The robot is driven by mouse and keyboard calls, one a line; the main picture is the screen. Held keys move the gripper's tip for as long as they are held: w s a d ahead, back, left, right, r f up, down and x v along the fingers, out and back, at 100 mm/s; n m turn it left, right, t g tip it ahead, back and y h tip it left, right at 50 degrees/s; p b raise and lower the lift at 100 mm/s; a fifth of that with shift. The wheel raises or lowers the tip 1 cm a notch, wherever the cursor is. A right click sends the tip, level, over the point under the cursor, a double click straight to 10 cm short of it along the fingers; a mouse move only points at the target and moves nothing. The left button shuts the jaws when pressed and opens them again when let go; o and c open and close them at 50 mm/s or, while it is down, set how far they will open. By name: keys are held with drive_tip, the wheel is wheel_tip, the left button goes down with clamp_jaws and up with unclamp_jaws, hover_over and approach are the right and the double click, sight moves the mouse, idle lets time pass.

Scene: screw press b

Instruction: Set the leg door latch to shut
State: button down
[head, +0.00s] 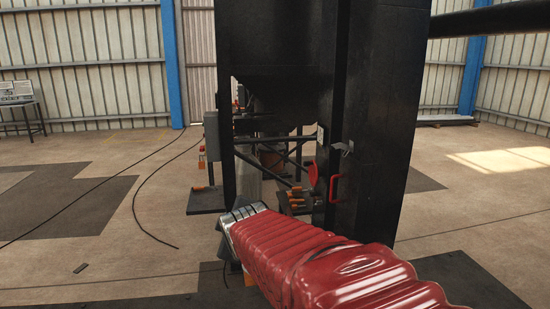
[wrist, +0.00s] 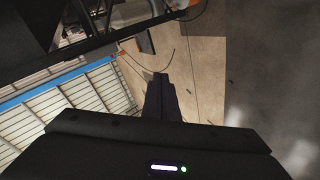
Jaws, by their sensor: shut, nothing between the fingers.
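The black leg (head: 380,120) of the press stands upright right of centre in the head view. A red handle (head: 337,187) sits low on its face. A small grey metal piece (head: 345,147), which looks like the latch, sticks out above the handle; its exact setting is too small to tell. My gripper (wrist: 160,78) shows in the wrist view with its dark fingers together and nothing between them. In the head view my red-sleeved arm reaches in from the lower right, ending left of and below the handle. I cannot make out the latch in the wrist view.
A red round part (head: 312,174) and several orange-handled items (head: 296,200) are beside the leg. A grey box (head: 211,132) hangs on the frame to the left. Black cables (head: 140,205) lie on the floor. Open floor spreads to the left and right.

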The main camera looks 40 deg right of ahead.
drive_tip(key=w+d+r+n+t+h, duration=0.1)
drive_tip(key=w+d+n, duration=0.15)
drive_tip(key=d, duration=0.45)
drive_tip(key=w+d+r+n+t+h, duration=0.1)
drive_tip(key=w+d+n, duration=0.15)
drive_tip(key=d, duration=0.45)
drive_tip(key=s+d+f+n+t+h, duration=0.1)
drive_tip(key=d+n, duration=0.5)
drive_tip(key=d, duration=0.8)
drive_tip(key=s+d+f+n+t+h, duration=0.2)
drive_tip(key=d+n, duration=0.5)
drive_tip(key=d, duration=0.6)
drive_tip(key=shift+s+d+f+t+h, duration=0.2)
drive_tip(key=shift+s+d+t+h, duration=0.2)
drive_tip(key=shift+s+t+h, duration=0.7)
drive_tip(key=w+d+r, duration=0.6)
drive_tip(key=w, duration=0.1)
drive_tip(key=shift+w+r, duration=0.15)
drive_tip(key=shift+w, duration=0.05)
drive_tip(key=shift+d, duration=0.1)
